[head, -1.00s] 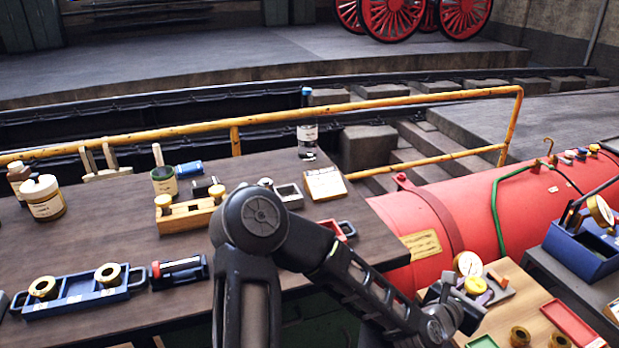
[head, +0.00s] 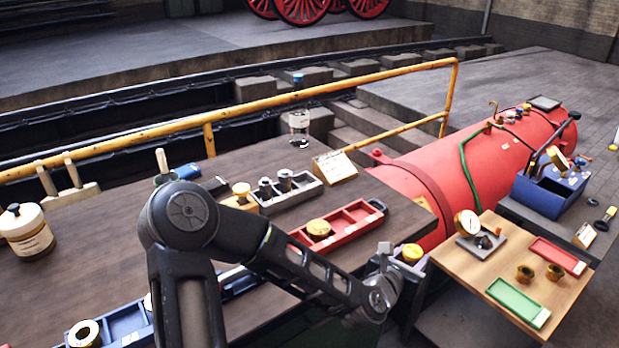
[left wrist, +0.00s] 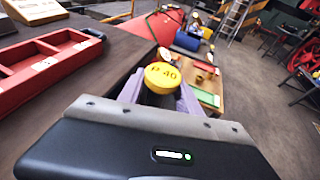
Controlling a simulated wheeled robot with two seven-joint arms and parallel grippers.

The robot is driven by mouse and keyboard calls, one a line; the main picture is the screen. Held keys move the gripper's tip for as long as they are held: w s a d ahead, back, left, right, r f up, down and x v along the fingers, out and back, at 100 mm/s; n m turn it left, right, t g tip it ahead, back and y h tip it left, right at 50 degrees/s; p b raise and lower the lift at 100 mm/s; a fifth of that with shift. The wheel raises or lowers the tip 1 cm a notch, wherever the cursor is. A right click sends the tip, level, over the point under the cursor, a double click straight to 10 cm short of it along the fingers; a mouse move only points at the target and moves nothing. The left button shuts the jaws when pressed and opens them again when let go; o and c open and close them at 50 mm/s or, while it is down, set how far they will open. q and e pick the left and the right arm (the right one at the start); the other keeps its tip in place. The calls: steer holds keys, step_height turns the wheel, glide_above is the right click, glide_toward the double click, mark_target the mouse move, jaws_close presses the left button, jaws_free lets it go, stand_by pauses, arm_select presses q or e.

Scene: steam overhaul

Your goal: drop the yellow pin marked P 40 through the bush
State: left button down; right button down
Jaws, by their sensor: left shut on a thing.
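My left gripper (head: 405,268) is shut on the yellow pin (head: 412,253), held in the air between the dark bench and the wooden board. In the left wrist view the yellow pin's round head (left wrist: 163,75) reads P 40 and sits between the pale purple jaws; its dark lower part is largely hidden. On the board, a grey block (head: 493,245) carries a dial gauge and a dark round part. Two brass rings (head: 525,272) lie right of it. A ring (head: 83,333) sits in a blue tray at lower left. I cannot tell which is the bush. My right gripper is not in view.
The wooden board (head: 455,262) also bears a green tray (head: 517,302) and a red tray (head: 558,255). A red tray (head: 352,216) with a yellow-topped part stands on the dark bench. The red boiler (head: 400,185) lies behind; a blue toolbox (head: 545,196) stands right.

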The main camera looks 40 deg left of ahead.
arm_select(q)
steer(key=shift+r, duration=0.1)
steer(key=shift+w+r, duration=0.1)
steer(key=shift+r, duration=0.25)
steer(key=s+a+r+n+g+y+p, duration=0.1)
steer(key=a+r+n+y+p, duration=0.1)
steer(key=a, duration=0.5)
steer(key=s+a+r+n+g+y+p, duration=0.1)
steer(key=a+r+n+y+p, duration=0.1)
steer(key=a+r, duration=0.5)
steer(key=s+a+r+n+g+y+p, duration=0.1)
steer(key=a+r+n+y, duration=0.3)
steer(key=a, duration=0.5)
steer(key=shift+s+a+r+y+p, duration=0.15)
steer(key=shift+s+r+y+p, duration=0.3)
steer(key=shift+s+y+p, duration=0.2)
steer(key=shift+f, duration=0.1)
step_height(320, 180, down, 10)
steer(key=b, duration=0.9)
